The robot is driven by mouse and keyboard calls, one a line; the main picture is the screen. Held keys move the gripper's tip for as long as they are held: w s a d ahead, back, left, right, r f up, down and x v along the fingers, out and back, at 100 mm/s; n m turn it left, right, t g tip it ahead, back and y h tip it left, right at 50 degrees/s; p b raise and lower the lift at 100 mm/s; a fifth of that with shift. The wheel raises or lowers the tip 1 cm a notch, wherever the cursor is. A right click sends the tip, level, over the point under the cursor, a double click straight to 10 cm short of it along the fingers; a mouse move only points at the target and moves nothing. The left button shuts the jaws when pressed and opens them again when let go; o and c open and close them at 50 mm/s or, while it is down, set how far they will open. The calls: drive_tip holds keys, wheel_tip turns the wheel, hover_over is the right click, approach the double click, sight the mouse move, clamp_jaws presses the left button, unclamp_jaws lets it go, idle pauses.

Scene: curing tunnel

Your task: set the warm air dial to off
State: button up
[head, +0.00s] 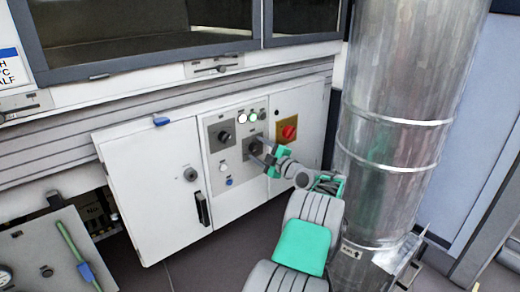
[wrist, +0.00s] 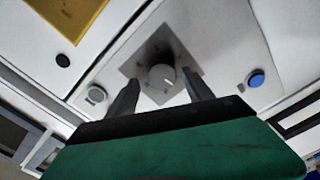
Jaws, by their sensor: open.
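A dark round dial (head: 254,147) sits on a grey plate on the white control panel. In the wrist view, the grey dial (wrist: 161,76) has a small pale mark on its right side. My gripper (head: 263,158) is open in front of this dial. In the wrist view, the fingers of my gripper (wrist: 160,80) stand on either side of the dial, with gaps showing. Whether the fingertips reach past its face is hard to tell. A second black dial (head: 225,136) is on the panel to the left. The labels are too small to read.
A red knob on a yellow plate (head: 280,122) is right of the dials. A cabinet door (head: 155,180) stands left. A large metal duct (head: 395,110) rises close on the right of my arm.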

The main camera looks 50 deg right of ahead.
drive_tip(key=p+v, duration=0.2)
drive_tip(key=v, duration=0.6)
